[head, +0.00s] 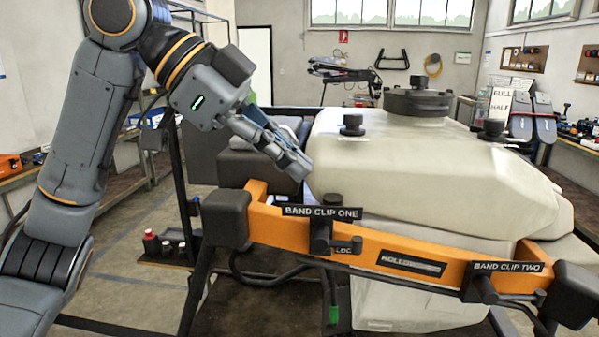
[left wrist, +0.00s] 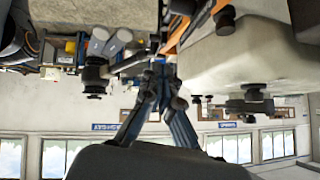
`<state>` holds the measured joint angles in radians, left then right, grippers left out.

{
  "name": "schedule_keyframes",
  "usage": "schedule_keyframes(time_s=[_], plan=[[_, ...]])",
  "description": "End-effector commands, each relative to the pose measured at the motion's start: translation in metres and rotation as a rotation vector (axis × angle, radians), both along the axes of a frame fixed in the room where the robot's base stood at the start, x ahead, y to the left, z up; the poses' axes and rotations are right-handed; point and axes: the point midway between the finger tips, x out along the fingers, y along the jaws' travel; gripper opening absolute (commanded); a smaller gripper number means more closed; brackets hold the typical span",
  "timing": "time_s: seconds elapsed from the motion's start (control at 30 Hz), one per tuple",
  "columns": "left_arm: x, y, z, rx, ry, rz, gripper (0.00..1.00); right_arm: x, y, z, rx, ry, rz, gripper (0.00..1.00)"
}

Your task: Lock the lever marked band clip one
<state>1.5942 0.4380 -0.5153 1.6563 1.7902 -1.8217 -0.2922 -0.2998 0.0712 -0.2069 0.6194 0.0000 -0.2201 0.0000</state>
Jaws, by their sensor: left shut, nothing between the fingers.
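The lever marked band clip one (head: 320,235) is a black handle on the orange frame bar (head: 283,228), under a black "BAND CLIP ONE" label. My left gripper (head: 303,168) is shut and empty. In the head view it appears above the label, in front of the pale tank's left side, apart from the lever. Its closed fingers also show in the left wrist view (left wrist: 165,75). My right gripper is not in view.
The big pale tank (head: 430,180) with black caps fills the space behind the bar. A second lever, band clip two (head: 485,290), sits at the bar's right. Black frame posts and hoses lie below. The space in front of the bar looks clear.

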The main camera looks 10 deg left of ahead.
Motion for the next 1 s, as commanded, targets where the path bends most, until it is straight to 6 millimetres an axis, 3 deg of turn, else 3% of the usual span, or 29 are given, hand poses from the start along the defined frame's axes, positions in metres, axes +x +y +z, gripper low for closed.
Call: schedule_keyframes(time_s=[0.13, 0.37, 0.6, 1.0], plan=[[0.003, -0.023, -0.021, 0.001, 0.004, -0.004, 0.00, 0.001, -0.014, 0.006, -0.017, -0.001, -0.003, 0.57], [0.010, -0.057, -0.055, 0.001, 0.004, -0.003, 0.00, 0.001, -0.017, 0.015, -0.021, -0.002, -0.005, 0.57], [0.017, -0.056, -0.087, 0.000, 0.004, 0.000, 0.00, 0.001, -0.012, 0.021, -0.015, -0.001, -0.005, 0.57], [0.018, -0.057, -0.096, -0.001, 0.001, -0.001, 0.00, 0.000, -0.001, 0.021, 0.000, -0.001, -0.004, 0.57]])
